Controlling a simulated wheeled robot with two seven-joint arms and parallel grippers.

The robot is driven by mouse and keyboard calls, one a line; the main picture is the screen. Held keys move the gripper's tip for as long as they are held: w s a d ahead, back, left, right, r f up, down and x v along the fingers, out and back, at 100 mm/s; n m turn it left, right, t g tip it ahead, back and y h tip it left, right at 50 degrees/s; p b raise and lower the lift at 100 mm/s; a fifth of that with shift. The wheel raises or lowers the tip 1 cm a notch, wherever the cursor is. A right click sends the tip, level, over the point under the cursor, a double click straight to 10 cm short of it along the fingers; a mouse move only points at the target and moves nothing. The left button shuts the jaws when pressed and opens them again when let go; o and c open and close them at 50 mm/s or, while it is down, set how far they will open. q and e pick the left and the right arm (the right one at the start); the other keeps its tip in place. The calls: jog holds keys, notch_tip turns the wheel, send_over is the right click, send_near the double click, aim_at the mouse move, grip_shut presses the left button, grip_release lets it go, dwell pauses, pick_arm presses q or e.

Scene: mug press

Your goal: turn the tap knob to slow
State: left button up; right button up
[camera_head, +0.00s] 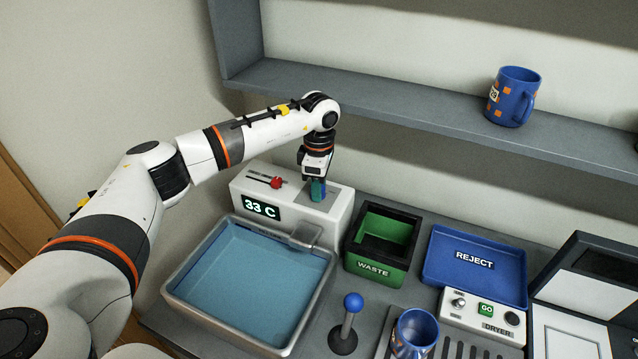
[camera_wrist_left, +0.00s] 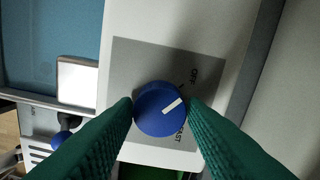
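The round blue tap knob (camera_wrist_left: 152,108) sits on a grey plate (camera_wrist_left: 135,60) on top of the white tap unit (camera_head: 338,215). Its white mark points right and slightly up in the left wrist view. "OFF" is printed above the mark and part of "FAST" below it; my finger covers the plate between them. My left gripper (camera_head: 317,190) reaches down onto the unit. Its green fingertips (camera_wrist_left: 160,103) lie against both sides of the knob, shut on it. In the head view the fingers mostly hide the knob. My right gripper is out of view.
The tap unit has a red slider (camera_head: 277,182) and a "33 C" display (camera_head: 260,208). A water-filled basin (camera_head: 178,283) stands in front. A green waste bin (camera_head: 371,268), blue reject tray (camera_head: 495,289), blue-topped lever (camera_head: 352,303) and blue mug (camera_head: 414,330) stand rightward. A shelf (camera_head: 400,105) runs above.

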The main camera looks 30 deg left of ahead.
pick_arm(q)
jog(key=c, duration=0.5)
jog(key=m+b, duration=0.3)
jog(key=b, duration=0.1)
jog(key=shift+f, duration=0.2)
jog(key=shift+c, duration=0.2)
jog(key=m+b, duration=0.2)
jog(key=m, duration=0.1)
jog(key=shift+r+m, duration=0.1)
jog(key=shift+m, duration=0.2)
jog(key=shift+r+m+b, duration=0.15)
jog(key=shift+m+b, duration=0.85)
jog(key=shift+m, duration=0.5)
jog(key=o, duration=1)
jog(key=shift+s, duration=0.1)
